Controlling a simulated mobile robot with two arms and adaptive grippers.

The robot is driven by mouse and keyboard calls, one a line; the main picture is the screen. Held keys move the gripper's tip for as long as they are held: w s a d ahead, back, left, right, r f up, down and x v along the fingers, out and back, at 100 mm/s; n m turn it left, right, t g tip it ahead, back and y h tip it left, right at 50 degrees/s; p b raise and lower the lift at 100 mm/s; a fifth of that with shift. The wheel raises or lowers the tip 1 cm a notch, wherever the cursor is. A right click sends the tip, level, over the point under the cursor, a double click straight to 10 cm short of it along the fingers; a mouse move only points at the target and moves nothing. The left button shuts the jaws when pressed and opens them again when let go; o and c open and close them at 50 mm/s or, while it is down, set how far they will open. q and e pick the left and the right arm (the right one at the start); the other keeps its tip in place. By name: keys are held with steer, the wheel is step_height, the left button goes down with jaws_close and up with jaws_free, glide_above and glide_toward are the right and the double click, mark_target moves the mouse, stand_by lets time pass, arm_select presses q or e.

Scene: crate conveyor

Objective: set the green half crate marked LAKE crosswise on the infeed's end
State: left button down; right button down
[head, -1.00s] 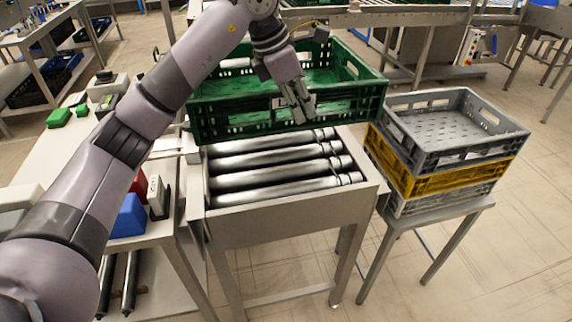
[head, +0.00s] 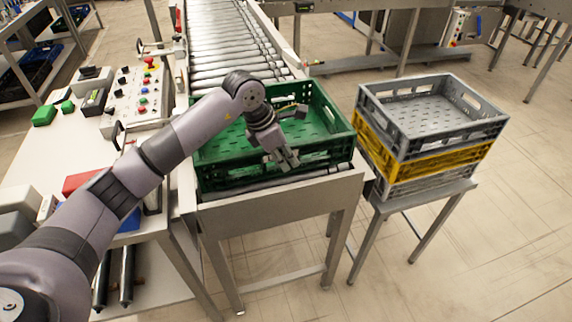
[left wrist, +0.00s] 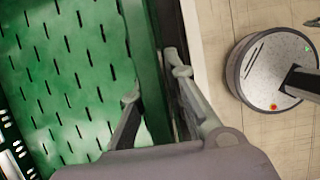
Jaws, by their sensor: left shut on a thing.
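The green half crate (head: 232,173) is over the rollers at the near end of the infeed (head: 285,197), its long side facing the front edge. It looks level and very low; I cannot tell whether its full weight rests on the rollers. No LAKE lettering is readable. My left gripper (head: 289,162) is shut on the crate's near long wall, right of its middle. In the left wrist view the fingers (left wrist: 153,82) straddle the green wall (left wrist: 140,40), with the slotted floor on the left. The crate looks empty. My right gripper is not in view.
A stack of grey and yellow crates (head: 430,150) stands on a small stand close to the right. A worktable with a button panel (head: 140,100) and small boxes is at the left. The roller conveyor (head: 225,45) runs away behind the crate.

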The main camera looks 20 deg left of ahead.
mark_target(290, 173)
arm_select(q)
steer(key=shift+f, duration=1.55)
steer(key=c, duration=1.6)
jaws_free()
steer(key=b+v, duration=0.2)
steer(key=v, duration=1)
steer(key=shift+f, duration=0.1)
